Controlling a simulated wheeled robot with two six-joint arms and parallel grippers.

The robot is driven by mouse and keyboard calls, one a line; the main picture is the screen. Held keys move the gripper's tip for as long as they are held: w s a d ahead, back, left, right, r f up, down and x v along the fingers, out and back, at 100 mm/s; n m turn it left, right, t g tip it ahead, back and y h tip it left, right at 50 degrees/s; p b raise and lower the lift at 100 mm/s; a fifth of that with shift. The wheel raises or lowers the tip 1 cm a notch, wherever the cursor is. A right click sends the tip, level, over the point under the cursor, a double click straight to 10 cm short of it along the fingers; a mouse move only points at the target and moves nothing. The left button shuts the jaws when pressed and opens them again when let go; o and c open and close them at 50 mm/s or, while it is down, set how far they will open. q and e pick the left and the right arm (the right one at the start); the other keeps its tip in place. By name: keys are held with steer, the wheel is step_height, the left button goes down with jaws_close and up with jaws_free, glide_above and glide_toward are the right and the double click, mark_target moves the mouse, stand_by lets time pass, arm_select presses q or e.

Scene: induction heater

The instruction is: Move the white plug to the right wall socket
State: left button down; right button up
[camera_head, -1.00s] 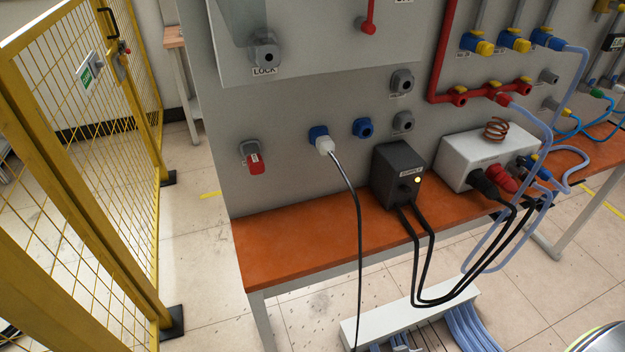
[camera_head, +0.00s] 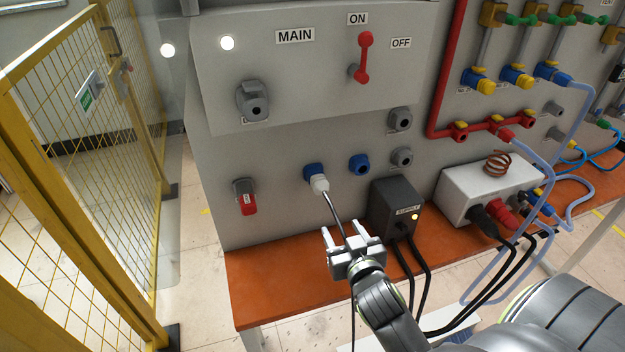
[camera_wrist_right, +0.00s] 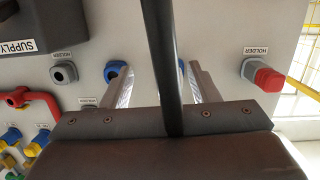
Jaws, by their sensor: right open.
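The white plug (camera_head: 320,184) sits in the left blue wall socket (camera_head: 315,171), with its cable hanging down. The right blue wall socket (camera_head: 359,165) is empty; it also shows in the right wrist view (camera_wrist_right: 114,71). My right gripper (camera_head: 343,234) is open, below the plug and in front of the panel. In the right wrist view, the black cable (camera_wrist_right: 163,60) runs between the spread fingers (camera_wrist_right: 162,88). There the plug is not distinguishable, and only a sliver of the left blue socket shows beside the cable. My left gripper is not in view.
The black supply box (camera_head: 393,208) stands on the orange bench (camera_head: 270,285), right of my gripper. A white heater box (camera_head: 460,195) with a copper coil is farther right. A red-and-grey holder (camera_head: 246,197) is on the panel at left. A yellow fence (camera_head: 75,150) stands left.

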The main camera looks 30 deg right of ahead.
steer(key=t, duration=0.2)
glide_toward(324, 194)
steer(key=x, duration=0.2)
steer(key=shift+w+d+r, duration=0.15)
steer(key=shift+w+r, duration=0.1)
steer(key=shift+w, duration=0.05)
steer(key=shift+b+x, duration=0.6)
steer(key=shift+x, duration=3.9)
steer(key=shift+f, duration=0.1)
steer(key=shift+c, duration=0.4)
jaws_close()
steer(key=shift+s, duration=0.1)
steer(key=shift+f, duration=0.1)
